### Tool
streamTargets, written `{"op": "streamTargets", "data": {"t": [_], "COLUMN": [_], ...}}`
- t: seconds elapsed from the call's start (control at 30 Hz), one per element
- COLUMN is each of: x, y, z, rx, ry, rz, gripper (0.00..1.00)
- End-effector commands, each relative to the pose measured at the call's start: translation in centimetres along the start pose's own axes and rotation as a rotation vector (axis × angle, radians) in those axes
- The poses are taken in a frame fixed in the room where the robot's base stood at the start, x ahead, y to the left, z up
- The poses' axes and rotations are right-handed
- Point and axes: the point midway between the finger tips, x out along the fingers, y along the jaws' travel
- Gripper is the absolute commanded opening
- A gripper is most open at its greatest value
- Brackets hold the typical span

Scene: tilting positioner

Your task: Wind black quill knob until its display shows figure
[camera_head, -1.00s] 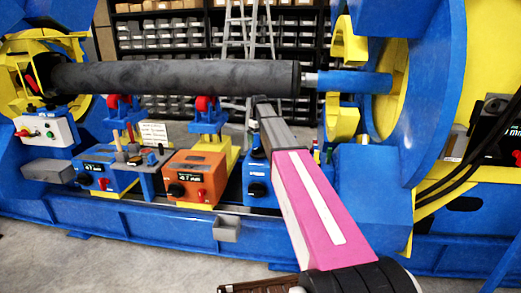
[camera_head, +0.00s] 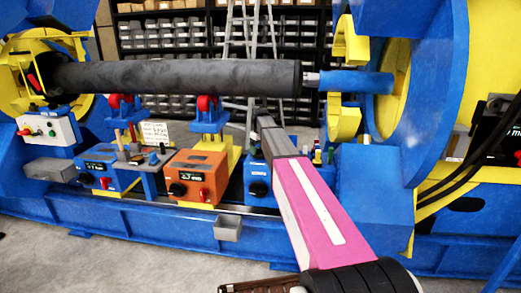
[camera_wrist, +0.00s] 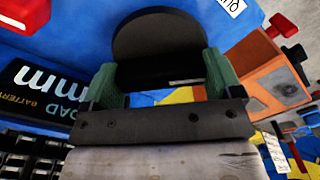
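In the wrist view the black quill knob (camera_wrist: 158,38) is a round black disc on a blue housing, with a partly cut white label reading "QU". The two green fingers of my gripper (camera_wrist: 160,82) lie along opposite sides of the knob and seem to be closed on it. A dark display (camera_wrist: 45,95) beside it shows "mm" and "BATTERY" lettering; its figure is outside the picture.
An orange unit (camera_head: 196,175) with a display and knobs stands left of my arm, and another blue unit (camera_head: 97,172) further left. A long dark cylinder (camera_head: 180,76) spans above them. A blue frame (camera_head: 365,190) stands close right.

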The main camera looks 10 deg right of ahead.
Motion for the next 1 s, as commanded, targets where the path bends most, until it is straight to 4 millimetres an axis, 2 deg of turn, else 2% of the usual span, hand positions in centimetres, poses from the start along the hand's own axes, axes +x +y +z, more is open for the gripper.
{"op": "streamTargets", "data": {"t": [0.27,0.47,1.0], "x": [-0.02,-0.02,-0.03], "y": [0.00,0.00,0.00], "z": [0.00,-0.01,0.00], "rx": [0.026,0.119,0.602], "ry": [0.000,0.000,0.000], "rz": [0.000,0.000,0.000], "gripper": [0.61,0.61,0.61]}}
